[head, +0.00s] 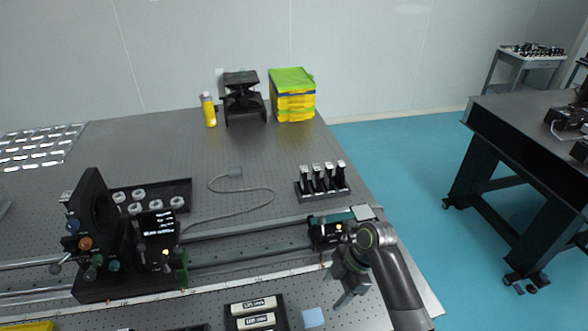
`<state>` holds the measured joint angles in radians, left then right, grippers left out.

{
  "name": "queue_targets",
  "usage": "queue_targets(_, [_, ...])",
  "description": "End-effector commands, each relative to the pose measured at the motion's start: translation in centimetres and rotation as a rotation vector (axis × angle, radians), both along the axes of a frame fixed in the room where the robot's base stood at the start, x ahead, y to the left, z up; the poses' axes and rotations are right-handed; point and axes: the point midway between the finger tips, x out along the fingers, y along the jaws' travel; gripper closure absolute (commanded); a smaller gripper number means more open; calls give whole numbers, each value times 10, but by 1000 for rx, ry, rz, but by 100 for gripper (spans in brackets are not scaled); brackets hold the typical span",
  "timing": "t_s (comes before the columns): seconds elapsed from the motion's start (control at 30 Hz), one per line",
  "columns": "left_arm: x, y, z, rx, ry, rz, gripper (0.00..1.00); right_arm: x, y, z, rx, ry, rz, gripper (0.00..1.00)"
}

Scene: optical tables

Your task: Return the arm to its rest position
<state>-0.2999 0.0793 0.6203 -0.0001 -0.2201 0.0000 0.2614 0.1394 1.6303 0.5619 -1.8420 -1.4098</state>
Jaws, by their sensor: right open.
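My right arm comes in from the bottom right of the head view. Its gripper (345,298) points down over the front right part of the optical table (300,150). The jaws are open, and I see nothing between them. The gripper is beside a small light-blue pad (313,318), which lies to its left on the table. My left gripper is not in view.
A rail carries a black optical mount (95,225) at left and a small carriage (325,232) close behind my right gripper. A rack of upright black holders (322,183) stands farther back. Labelled boxes (254,313) lie at the front.

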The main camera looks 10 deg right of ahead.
Motion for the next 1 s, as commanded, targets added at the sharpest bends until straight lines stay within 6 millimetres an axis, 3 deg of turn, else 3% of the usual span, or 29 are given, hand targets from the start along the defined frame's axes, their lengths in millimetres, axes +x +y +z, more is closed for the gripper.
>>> queue_targets(0.13, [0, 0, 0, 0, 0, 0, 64, -7, -3, -4, -11, 8, -43, 40])
queue_targets(0.23, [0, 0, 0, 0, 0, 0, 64, -26, -13, -13, -45, 25, -170, 40])
queue_targets(0.47, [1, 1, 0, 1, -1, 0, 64, -104, -52, -25, -152, 52, -712, 40])
queue_targets(0.7, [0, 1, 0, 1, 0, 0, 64, -171, -85, -7, -191, 22, -1200, 40])
queue_targets(1.0, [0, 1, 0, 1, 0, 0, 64, -221, -108, 22, -178, -33, -1556, 40])
